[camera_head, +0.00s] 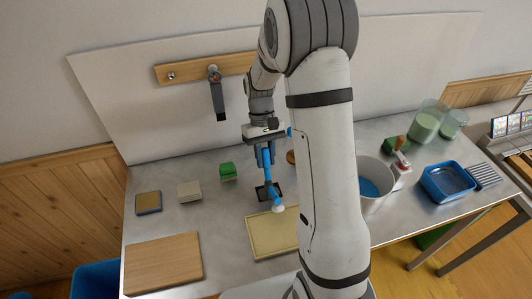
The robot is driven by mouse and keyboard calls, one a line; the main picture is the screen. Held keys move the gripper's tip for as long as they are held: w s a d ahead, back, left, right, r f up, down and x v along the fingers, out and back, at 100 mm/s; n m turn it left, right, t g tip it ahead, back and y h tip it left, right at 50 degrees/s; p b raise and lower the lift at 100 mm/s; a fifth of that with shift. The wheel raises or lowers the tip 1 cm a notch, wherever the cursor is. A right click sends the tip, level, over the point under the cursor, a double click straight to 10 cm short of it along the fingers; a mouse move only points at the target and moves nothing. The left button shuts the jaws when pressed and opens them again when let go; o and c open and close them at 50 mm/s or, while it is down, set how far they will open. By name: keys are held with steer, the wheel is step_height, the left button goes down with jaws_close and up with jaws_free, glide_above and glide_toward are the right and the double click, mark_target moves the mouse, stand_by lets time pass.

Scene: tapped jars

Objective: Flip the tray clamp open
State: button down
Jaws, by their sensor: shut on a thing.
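The tray (258,241) is a shallow pale-yellow rectangle lying on the metal bench, partly hidden on its right by my arm. The tray clamp (274,199) is at its back edge. It has a dark base plate and a blue lever that tilts down toward the tray and ends in a white knob. My gripper (266,171) points down from above the clamp, with its blue fingers at the upper part of the lever. It is shut on the lever. The fingers and lever are both blue, so the exact contact is hard to make out.
A wooden board (163,264) lies front left. A green block (228,171), a grey block (189,191) and a sponge-like pad (148,203) sit behind it. A white pot (373,185), a blue bin (447,182) and greenish jars (425,127) stand right. A wall rail (190,72) is behind.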

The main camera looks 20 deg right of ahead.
steer(key=shift+w+f+g+p, duration=0.2)
steer(key=shift+w+g+p, duration=0.3)
steer(key=shift+g, duration=0.3)
steer(key=c, duration=1.2)
jaws_free()
steer(key=shift+o, duration=0.2)
step_height(320, 180, up, 10)
steer(key=shift+f+b, duration=0.1)
steer(key=shift+b, duration=0.8)
